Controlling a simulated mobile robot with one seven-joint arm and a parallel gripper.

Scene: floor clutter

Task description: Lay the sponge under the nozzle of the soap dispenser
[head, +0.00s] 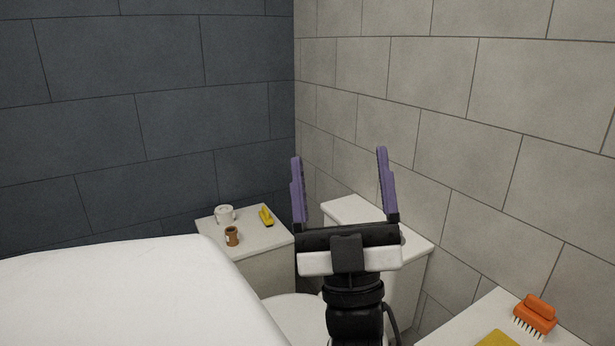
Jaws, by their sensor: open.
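My gripper (342,182) points upward in the middle of the head view, its two purple fingers spread wide with nothing between them. A flat yellow piece (497,339), possibly the sponge, lies on the pale counter at the bottom right and is cut off by the picture's lower edge. My gripper is well to the left of it and apart from it. I cannot make out a soap dispenser or its nozzle for certain.
An orange brush (535,316) stands on the right counter (470,325). A far cabinet (262,238) holds a white cup-like thing (225,214), a small brown mug-like thing (232,236) and a yellow handled item (266,216). A toilet (340,212) is behind my gripper; a large white surface (110,290) fills the lower left.

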